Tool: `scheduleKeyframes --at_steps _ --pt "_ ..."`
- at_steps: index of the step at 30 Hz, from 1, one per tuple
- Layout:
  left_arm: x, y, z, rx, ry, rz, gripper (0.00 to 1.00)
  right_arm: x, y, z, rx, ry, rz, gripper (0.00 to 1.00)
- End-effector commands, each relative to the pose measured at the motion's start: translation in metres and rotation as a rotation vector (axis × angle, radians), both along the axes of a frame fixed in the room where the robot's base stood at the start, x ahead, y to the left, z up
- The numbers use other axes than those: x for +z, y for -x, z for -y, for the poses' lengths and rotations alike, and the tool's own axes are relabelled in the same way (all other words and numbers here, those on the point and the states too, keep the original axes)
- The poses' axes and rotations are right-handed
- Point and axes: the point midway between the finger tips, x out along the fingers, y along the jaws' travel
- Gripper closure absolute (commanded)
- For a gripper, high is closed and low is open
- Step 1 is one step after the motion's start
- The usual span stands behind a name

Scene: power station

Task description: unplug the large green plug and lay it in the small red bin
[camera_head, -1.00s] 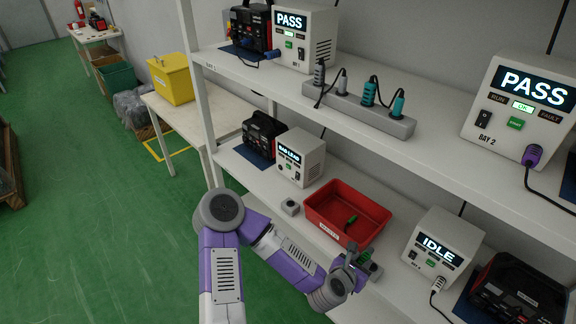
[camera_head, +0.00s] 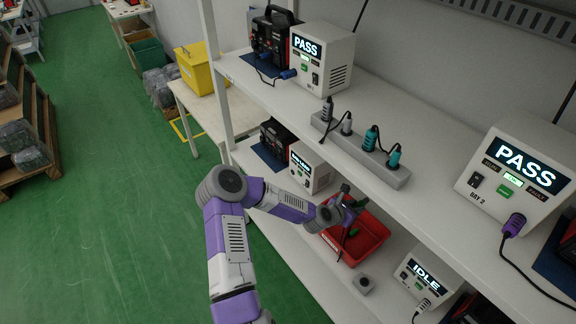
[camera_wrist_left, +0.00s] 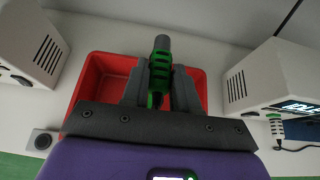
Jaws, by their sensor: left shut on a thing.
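My left gripper (camera_head: 343,207) is shut on the large green plug and holds it above the small red bin (camera_head: 375,243). In the left wrist view, the green plug (camera_wrist_left: 161,62) stands between the two grey fingers, with a grey end pointing away, and the red bin (camera_wrist_left: 92,82) lies behind and below it. A smaller green piece (camera_head: 353,232) shows at the bin in the head view. The fingers and arm hide part of the bin's inside. My right gripper is not in view.
Another white unit (camera_head: 311,167) is left of the bin.

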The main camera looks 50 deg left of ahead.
Motion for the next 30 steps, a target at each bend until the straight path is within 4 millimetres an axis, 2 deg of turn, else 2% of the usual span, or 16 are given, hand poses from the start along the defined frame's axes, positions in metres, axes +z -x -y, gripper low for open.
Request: scheduleKeyframes --at_steps 1,3,8,14,24,30 --pt "0.008 0.000 -0.011 0.001 0.002 -0.001 1.00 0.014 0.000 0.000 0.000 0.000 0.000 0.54" --pt "0.009 0.001 -0.020 -0.005 0.001 -0.001 1.00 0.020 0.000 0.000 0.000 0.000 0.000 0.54" --pt "0.008 0.002 -0.031 -0.014 0.003 0.000 1.00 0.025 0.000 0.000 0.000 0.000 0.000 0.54" --pt "-0.006 0.002 -0.031 -0.017 0.001 0.000 1.00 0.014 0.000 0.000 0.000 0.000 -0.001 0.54" --pt "-0.045 0.002 -0.032 -0.014 0.001 0.000 1.00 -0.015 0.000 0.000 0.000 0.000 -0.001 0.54" --pt "-0.053 0.001 -0.031 -0.015 0.000 0.001 1.00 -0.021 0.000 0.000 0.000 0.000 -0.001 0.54"
